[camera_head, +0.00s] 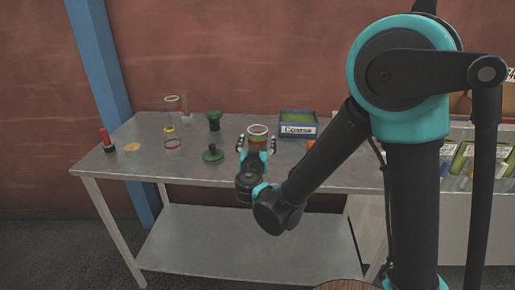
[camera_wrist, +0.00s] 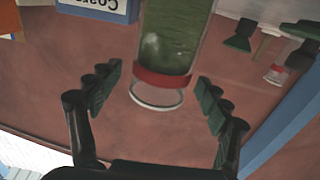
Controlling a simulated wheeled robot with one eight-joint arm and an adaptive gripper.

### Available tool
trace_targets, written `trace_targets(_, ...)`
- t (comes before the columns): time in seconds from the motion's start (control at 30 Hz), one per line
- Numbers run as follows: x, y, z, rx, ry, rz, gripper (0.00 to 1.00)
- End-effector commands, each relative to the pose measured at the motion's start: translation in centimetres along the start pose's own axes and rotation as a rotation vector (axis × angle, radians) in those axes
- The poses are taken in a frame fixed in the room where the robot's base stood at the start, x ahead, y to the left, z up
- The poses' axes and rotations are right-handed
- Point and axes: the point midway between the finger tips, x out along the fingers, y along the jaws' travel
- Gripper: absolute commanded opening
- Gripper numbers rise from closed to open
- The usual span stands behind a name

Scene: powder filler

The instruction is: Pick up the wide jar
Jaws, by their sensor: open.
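In the wrist view, which is upside down, the jar (camera_wrist: 170,42) shows between the fingers, with the rim pointing down the picture. My gripper (camera_head: 257,146) is open, with one finger on each side of the jar. In the wrist view my gripper (camera_wrist: 160,82) shows a gap on both sides of the jar, and no finger touches it there. The jar's base is cut off in that view.
A blue box labelled Coarse (camera_head: 298,130) stands right of the jar. A green funnel-like piece (camera_head: 213,155) and a dark green stand (camera_head: 213,120) are to its left. Farther left are a yellow-banded glass (camera_head: 171,142) and a red-and-black bottle (camera_head: 107,142).

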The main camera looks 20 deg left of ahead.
Motion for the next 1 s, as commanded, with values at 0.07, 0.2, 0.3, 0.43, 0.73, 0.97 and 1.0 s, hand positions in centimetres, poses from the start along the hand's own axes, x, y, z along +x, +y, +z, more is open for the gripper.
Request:
trace_targets(0.07,0.9,0.0,0.0,0.0,0.0,0.0,0.78)
trace_targets(0.2,1.7,0.0,0.0,0.0,0.0,0.001,0.78)
trace_targets(0.3,2.1,0.0,0.1,0.0,0.0,0.0,0.78)
trace_targets(0.43,3.5,-0.1,0.2,0.0,0.0,0.002,0.78)
trace_targets(0.73,6.8,-0.2,0.3,0.0,0.0,-0.001,0.78)
trace_targets(0.97,6.8,-0.2,0.3,0.0,0.0,-0.001,0.72)
trace_targets(1.0,6.8,-0.2,0.3,0.0,0.0,-0.001,0.67)
